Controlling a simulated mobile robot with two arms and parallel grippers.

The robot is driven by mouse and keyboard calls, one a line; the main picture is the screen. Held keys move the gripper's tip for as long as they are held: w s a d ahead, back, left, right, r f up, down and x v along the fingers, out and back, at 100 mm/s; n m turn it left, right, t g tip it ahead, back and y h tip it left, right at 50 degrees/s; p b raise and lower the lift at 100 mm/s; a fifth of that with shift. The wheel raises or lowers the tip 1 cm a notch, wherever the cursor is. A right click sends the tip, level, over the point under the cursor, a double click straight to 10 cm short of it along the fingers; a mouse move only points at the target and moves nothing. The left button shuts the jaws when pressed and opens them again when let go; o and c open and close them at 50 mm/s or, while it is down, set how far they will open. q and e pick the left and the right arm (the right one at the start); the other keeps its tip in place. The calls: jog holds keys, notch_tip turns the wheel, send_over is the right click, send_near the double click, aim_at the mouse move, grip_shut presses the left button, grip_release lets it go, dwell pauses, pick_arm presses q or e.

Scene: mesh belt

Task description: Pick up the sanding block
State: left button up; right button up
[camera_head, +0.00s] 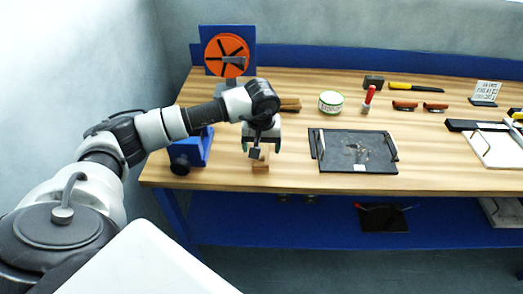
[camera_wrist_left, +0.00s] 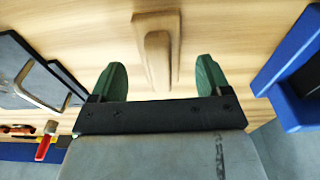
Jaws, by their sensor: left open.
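A small wooden block with a raised grip, which looks like the sanding block (camera_head: 261,163), lies near the front edge of the bench, left of the dark tray. In the left wrist view the sanding block (camera_wrist_left: 158,50) shows between and beyond the fingertips. My left gripper (camera_head: 262,146) hangs over it, pointing down, and hides part of it in the head view. In the wrist view my left gripper (camera_wrist_left: 160,78) is open, with one green finger on each side of the block's line and wood bench showing between. The right gripper is not in view.
A dark tray (camera_head: 330,165) with handles lies right of the block. A blue vise-like tool (camera_head: 190,150) stands close on the left. Behind are a wooden piece (camera_head: 290,104), a green-white tin (camera_head: 331,102) and a red-handled tool (camera_head: 369,98).

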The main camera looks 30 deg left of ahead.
pick_arm(q)
jog(key=shift+w+a+f, duration=0.15)
jog(key=shift+f, duration=1.35)
jog(key=c, duration=1.1)
jog(key=shift+o, duration=0.2)
jog(key=shift+r, duration=0.2)
jog(key=shift+r, duration=0.3)
jog(key=r, duration=0.1)
jog(key=r+b, duration=0.1)
jog(key=w+d+r, duration=0.1)
jog(key=shift+r, duration=0.3)
jog(key=w+d+r+b, duration=0.3)
jog(key=w+d+r, duration=0.3)
jog(key=w, duration=0.2)
jog(key=shift+d+r, duration=0.25)
jog(key=shift+d, duration=0.05)
